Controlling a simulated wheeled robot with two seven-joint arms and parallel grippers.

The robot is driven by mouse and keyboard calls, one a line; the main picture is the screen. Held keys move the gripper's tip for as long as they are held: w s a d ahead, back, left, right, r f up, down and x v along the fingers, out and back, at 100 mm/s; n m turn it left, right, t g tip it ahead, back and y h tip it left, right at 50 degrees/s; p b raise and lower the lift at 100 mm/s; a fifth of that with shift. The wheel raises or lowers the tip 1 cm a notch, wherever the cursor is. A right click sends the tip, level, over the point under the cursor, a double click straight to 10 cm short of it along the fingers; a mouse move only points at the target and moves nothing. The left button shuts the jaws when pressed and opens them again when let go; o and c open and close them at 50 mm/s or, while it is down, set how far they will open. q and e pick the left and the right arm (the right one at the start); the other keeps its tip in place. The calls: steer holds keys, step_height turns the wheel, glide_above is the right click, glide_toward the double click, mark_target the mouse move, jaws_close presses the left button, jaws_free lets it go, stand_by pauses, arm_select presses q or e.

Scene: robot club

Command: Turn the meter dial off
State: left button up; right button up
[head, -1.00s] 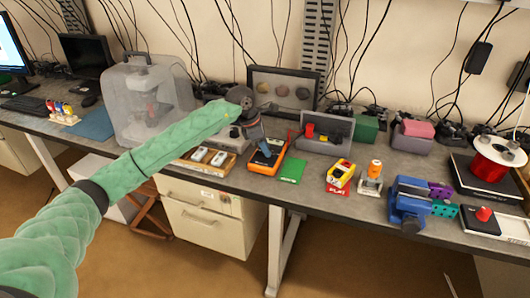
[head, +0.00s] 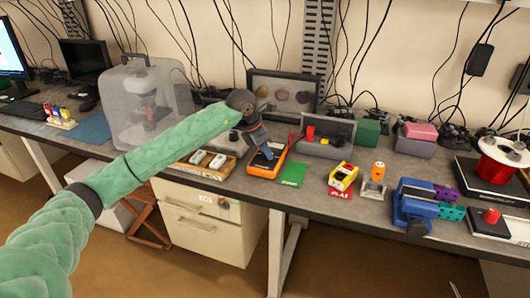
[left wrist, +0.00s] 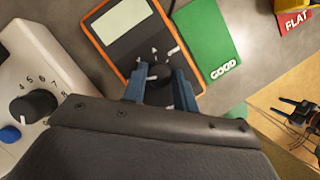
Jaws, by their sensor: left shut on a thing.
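The meter (head: 262,171) is an orange-edged handheld unit with a grey face and a light screen, lying on the bench; it shows larger in the left wrist view (left wrist: 124,25). Its dark round dial (left wrist: 158,92) sits below the screen, with white marks around it. My left gripper (left wrist: 160,84) reaches down over the meter, its blue fingers on either side of the dial and shut on it. The gripper partly hides the dial and the lower meter. In the head view my left gripper (head: 268,154) is at the meter's face. A small dark pronged thing (left wrist: 296,112), perhaps my right gripper, hangs over the floor.
A green GOOD card (head: 292,173) lies right of the meter. A wooden tray (head: 206,166) with two pale items stands to its left. A white device with a numbered knob (left wrist: 32,106) is close beside my left gripper. A grey bin (head: 325,139) stands behind.

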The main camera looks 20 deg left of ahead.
steer(key=shift+a+f, duration=0.15)
steer(key=shift+f, duration=0.15)
arm_select(q)
steer(key=o, duration=0.9)
arm_select(e)
steer(key=shift+r, duration=0.1)
arm_select(q)
steer(key=shift+o, duration=0.2)
steer(key=shift+r, duration=0.1)
arm_select(e)
steer(key=shift+w, duration=0.1)
arm_select(q)
steer(key=shift+s+a+r, duration=0.1)
steer(key=shift+a+r, duration=0.05)
steer(key=shift+r, duration=0.15)
steer(key=b+v, duration=0.2)
steer(key=v, duration=0.3)
steer(key=shift+s+a+r, duration=0.1)
steer(key=shift+r, duration=0.3)
steer(key=shift+s+a+r, duration=0.1)
steer(key=shift+s+r, duration=0.05)
steer(key=shift+r, duration=0.4)
arm_select(e)
steer(key=shift+t+y, duration=0.4)
steer(key=a+f, duration=0.1)
steer(key=w+a+f, duration=0.1)
steer(key=f, duration=0.1)
steer(key=shift+a+f, duration=0.15)
steer(key=shift+a, duration=0.05)
